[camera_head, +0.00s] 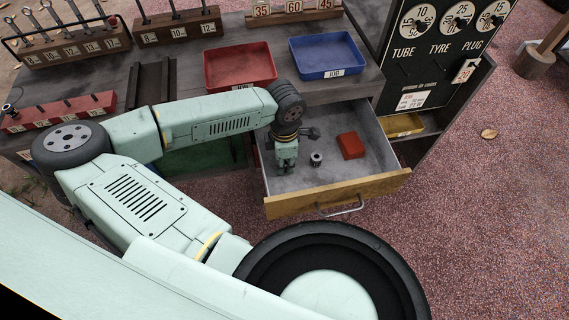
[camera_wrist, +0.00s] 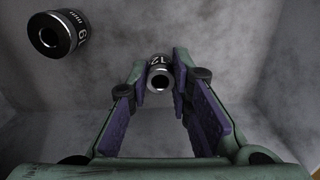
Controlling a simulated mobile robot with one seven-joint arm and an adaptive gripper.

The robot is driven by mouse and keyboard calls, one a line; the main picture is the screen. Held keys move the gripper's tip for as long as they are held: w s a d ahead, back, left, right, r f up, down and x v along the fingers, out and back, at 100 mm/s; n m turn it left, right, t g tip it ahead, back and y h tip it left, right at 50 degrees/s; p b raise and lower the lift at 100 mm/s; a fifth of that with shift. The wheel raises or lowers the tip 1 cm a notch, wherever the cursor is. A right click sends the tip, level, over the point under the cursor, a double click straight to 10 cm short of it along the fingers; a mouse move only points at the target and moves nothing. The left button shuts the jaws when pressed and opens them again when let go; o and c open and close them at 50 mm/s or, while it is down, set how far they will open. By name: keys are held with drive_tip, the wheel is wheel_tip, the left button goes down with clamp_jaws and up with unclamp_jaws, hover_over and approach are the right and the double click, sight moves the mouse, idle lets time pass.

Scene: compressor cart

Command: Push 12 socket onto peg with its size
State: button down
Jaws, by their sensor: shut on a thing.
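The 12 socket (camera_wrist: 159,79), a small dark metal cylinder with a pale end ring and a "12" mark, sits between my fingertips in the wrist view. My gripper (camera_wrist: 160,84) is shut on it. In the head view my gripper (camera_head: 287,168) reaches down into the open drawer; the held socket is hidden there. Whether it touches the drawer floor I cannot tell. A red rail (camera_head: 60,112) with several short pegs and small labels lies at the left of the bench. A wooden rack (camera_head: 178,27) with upright posts labelled 8, 10 and 12 stands at the back.
A second socket (camera_head: 316,159), marked 19 in the wrist view (camera_wrist: 59,35), stands in the drawer (camera_head: 290,204) beside a red block (camera_head: 350,145). Red (camera_head: 240,67) and blue (camera_head: 327,55) trays sit on the bench. A wrench rack (camera_head: 75,46) stands back left.

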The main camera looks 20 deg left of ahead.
wheel_tip(320, 180, up, 10)
drive_tip(key=b, duration=0.1)
idle(0.4)
